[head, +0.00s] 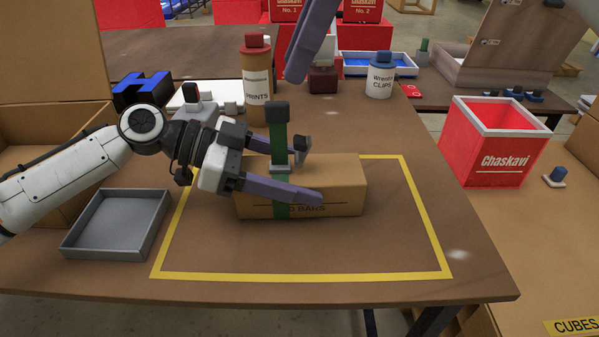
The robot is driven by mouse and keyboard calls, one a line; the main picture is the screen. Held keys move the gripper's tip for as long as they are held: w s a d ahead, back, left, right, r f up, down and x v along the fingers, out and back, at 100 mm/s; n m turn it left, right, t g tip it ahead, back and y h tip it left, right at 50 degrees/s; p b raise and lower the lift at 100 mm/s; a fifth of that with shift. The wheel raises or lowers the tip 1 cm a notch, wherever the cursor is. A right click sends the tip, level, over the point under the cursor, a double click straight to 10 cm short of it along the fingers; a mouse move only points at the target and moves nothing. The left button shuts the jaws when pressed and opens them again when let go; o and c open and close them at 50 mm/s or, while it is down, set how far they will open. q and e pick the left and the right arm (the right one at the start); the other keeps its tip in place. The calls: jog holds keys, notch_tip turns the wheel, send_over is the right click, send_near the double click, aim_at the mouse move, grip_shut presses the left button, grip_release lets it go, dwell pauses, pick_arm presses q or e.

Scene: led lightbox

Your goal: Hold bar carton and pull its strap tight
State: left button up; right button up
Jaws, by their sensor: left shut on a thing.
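The bar carton (345,192) is a long brown box lying inside the yellow outline on the table. My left gripper (309,174) comes in from the left and is shut on it, one purple finger along the front and the other behind. A green strap (279,145) runs down the front and stands up above the carton, ending in a dark block (276,112). A small grey buckle-like piece (283,169) sits at the strap on the top edge. Purple finger of my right gripper (311,42) hangs above and behind the carton, apart from the strap; its opening is unclear.
A grey tray (118,243) is left of the yellow outline (300,276). An orange-brown bottle (256,80), a white CLIPS jar (380,80) and a dark red object (322,78) stand behind. A red Chaskavi bin (487,150) is at right. The outline's right part is clear.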

jog(key=shift+v, duration=2.8)
pick_arm(q)
jog(key=o, duration=1.6)
jog(key=shift+o, duration=0.2)
jog(key=shift+a, duration=0.1)
